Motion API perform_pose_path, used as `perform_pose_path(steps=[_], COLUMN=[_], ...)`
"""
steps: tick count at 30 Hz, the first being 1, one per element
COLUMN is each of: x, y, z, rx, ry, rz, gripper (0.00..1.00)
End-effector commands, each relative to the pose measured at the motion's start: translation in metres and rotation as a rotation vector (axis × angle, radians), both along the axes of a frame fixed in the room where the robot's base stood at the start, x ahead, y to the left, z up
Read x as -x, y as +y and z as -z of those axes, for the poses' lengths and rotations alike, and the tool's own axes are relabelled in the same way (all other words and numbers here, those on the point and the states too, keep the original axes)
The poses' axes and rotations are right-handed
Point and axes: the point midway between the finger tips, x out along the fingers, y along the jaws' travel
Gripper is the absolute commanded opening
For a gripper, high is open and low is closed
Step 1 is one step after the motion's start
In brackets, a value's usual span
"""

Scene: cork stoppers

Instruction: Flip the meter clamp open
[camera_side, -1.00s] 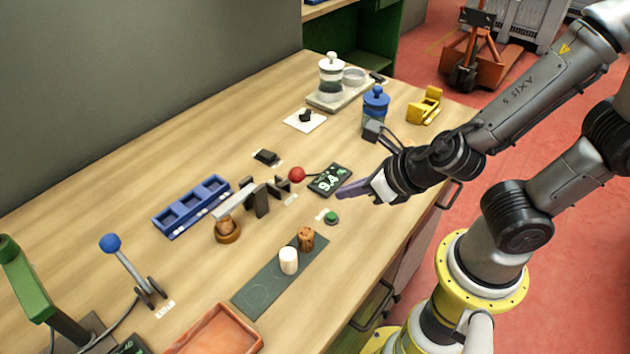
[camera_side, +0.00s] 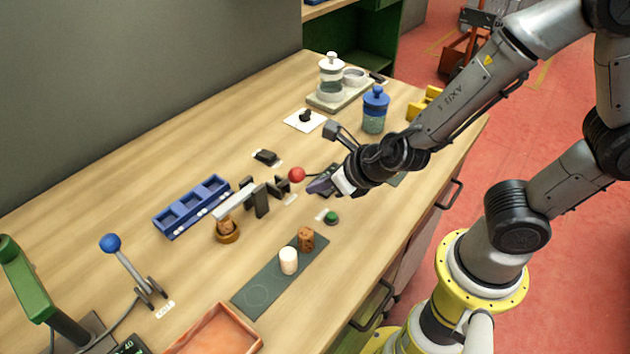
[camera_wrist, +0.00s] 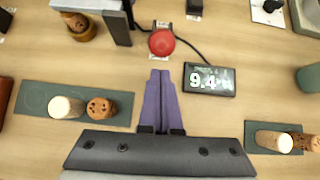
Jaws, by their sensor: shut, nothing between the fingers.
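The meter clamp (camera_side: 261,203) has dark uprights, a pale bar and a red ball knob (camera_side: 297,174) on its right end. Its bar (camera_side: 234,201) lies over a cork (camera_side: 225,225) in a round amber holder (camera_side: 228,237). The wrist view shows the red knob (camera_wrist: 161,42) just beyond my fingertips, and part of the clamp (camera_wrist: 115,27) at upper left. My gripper (camera_side: 314,187), with purple fingers, is shut and empty, just right of the knob. The fingers (camera_wrist: 160,76) point at the knob with a small gap in the wrist view. The meter display (camera_wrist: 209,79) reads 9.4.
A green button (camera_side: 331,217) is in front of my gripper. A dark mat (camera_side: 262,291) carries a white and a brown stopper. A blue tray (camera_side: 172,226) lies behind the clamp. A blue-lidded jar (camera_side: 375,112) stands behind my gripper.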

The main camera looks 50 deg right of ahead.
Motion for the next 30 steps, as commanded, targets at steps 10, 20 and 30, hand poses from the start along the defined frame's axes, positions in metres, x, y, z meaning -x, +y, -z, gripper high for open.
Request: perform_pose_path(steps=[10, 20, 30], x=[-0.0077, -0.0078, -0.0102], y=[0.0002, 0.0, 0.0001], z=[-0.0044, -0.0047, -0.008], rx=[0.001, 0.0, 0.001], ry=[-0.001, 0.005, 0.04], rz=[-0.001, 0.002, 0.0], gripper=[0.0, 0.0, 0.0])
